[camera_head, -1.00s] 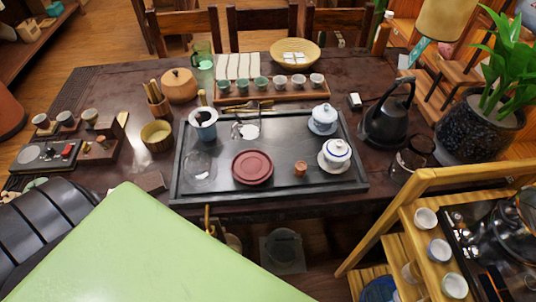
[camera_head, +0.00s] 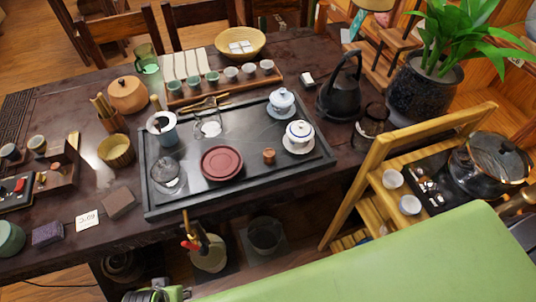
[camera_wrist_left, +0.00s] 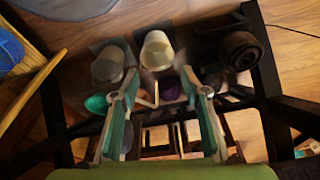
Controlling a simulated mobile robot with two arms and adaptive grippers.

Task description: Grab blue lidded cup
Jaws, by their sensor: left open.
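The light blue lidded cup (camera_head: 281,101) stands upright on its saucer at the back right of the dark tea tray (camera_head: 160,207). The lidded cups are not in the left wrist view. My right gripper is not in view.
A red round dish (camera_head: 222,162) and a small brown cup (camera_head: 269,156) share the tray. A black kettle (camera_head: 341,93) stands right of it. A wooden stand (camera_head: 352,190) rises at the right front. A pale bucket (camera_wrist_left: 157,49) is near my left fingers.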

